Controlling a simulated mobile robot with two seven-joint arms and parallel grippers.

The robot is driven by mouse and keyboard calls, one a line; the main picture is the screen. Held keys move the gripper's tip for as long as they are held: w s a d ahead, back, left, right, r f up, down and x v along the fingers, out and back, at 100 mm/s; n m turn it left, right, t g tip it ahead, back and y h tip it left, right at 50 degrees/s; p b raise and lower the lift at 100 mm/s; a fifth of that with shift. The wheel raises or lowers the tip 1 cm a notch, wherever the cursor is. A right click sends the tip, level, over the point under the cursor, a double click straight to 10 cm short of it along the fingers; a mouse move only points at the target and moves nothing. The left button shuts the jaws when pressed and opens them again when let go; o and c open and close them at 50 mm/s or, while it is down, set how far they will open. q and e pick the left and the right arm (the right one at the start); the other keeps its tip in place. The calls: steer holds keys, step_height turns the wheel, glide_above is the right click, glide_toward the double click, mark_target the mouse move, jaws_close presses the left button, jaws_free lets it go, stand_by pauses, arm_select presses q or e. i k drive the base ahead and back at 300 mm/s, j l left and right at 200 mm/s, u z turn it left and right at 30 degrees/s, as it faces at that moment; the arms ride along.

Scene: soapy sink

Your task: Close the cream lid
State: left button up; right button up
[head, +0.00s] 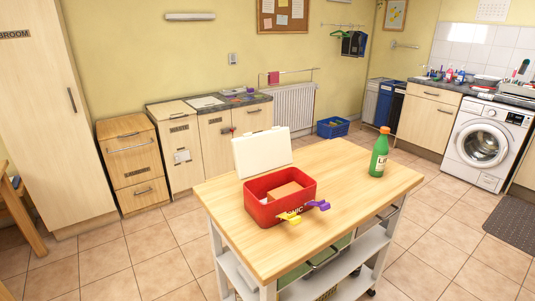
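The cream lid (262,152) stands up, tilted slightly back, at the rear edge of a red box (266,209) on the wooden-topped trolley. The box is open at the top, and something tan shows inside it. A yellow clip (289,219) and a purple clip (317,205) sit at the front side of the box; I cannot tell how they are fixed. Neither of my grippers shows in the head view.
A green bottle with an orange cap (379,155) stands upright at the right of the trolley top (350,205). The wood between box and bottle is clear. Cabinets, a blue crate (333,128) and a washing machine (485,145) stand farther back.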

mark_target(254, 155)
steer(key=j+z, duration=0.45)
steer(key=j, duration=0.35)
steer(key=i+j+z, duration=0.2)
steer(key=j, duration=0.2)
steer(key=j+z, duration=0.25)
steer(key=j, duration=0.15)
steer(key=i+j+z, duration=0.2)
steer(key=j+z, duration=0.15)
steer(key=j, duration=0.45)
steer(key=i+j+z, duration=0.1)
steer(key=j+z, duration=0.3)
steer(key=j, duration=0.45)
steer(key=j+z, duration=0.35)
steer(key=j, duration=0.5)
steer(key=j+z, duration=0.4)
steer(key=j, duration=0.4)
steer(key=j+z, duration=0.35)
steer(key=j, duration=0.45)
